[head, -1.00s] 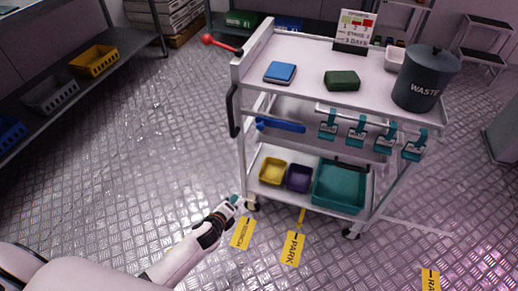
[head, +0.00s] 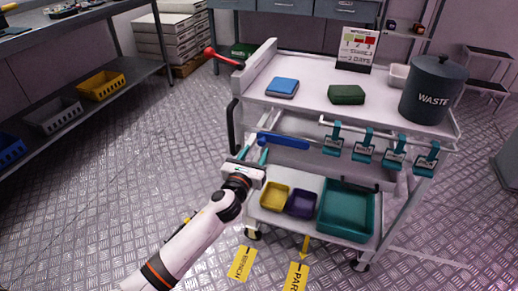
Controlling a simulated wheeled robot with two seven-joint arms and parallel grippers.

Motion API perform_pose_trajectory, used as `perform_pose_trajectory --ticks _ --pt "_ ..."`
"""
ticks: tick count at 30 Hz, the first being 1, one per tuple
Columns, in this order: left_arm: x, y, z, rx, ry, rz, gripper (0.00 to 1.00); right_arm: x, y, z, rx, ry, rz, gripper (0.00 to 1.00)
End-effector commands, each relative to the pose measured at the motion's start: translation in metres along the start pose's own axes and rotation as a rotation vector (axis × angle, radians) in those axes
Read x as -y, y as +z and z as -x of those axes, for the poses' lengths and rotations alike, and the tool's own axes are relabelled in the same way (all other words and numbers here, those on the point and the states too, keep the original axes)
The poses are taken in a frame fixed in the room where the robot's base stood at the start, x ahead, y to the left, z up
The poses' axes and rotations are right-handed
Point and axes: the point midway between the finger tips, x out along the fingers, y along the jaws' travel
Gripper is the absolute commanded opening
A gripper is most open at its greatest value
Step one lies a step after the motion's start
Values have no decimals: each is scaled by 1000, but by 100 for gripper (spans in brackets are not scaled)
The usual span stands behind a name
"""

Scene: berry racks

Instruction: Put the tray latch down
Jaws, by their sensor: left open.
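A white cart (head: 300,92) stands ahead. A blue lever (head: 285,139) lies nearly level along its near side, below the top deck. A red-knobbed lever (head: 222,58) sticks out from the cart's top left corner. Which of the two is the tray latch is not labelled. My left gripper (head: 256,152) is open and empty, with teal-tipped fingers pointing up, at the left end of the blue lever. Whether the fingers touch it I cannot tell. My right gripper is not in view.
A blue pad (head: 282,87), a green pad (head: 346,94) and a dark waste bin (head: 432,91) are on the cart's top. Several teal clips (head: 363,142) hang right of the blue lever. Yellow (head: 274,195), purple (head: 301,204) and teal (head: 346,211) bins sit below. The floor at left is clear.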

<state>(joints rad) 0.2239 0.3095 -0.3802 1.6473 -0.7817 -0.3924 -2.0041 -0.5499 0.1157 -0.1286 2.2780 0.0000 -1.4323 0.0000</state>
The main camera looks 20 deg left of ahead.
Motion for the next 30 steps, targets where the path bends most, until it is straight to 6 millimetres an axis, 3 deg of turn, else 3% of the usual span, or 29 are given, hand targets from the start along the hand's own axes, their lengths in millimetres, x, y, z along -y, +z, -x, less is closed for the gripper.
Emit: perform_pose_trajectory --ticks 7,18,27,30 --pt "0 1 -32 0 0 1 46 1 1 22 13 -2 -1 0" --pt "0 0 -38 1 0 2 46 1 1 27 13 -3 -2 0" --pt "0 0 -38 1 0 2 0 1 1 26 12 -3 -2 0" --pt "0 0 -38 1 0 2 0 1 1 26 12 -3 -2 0"
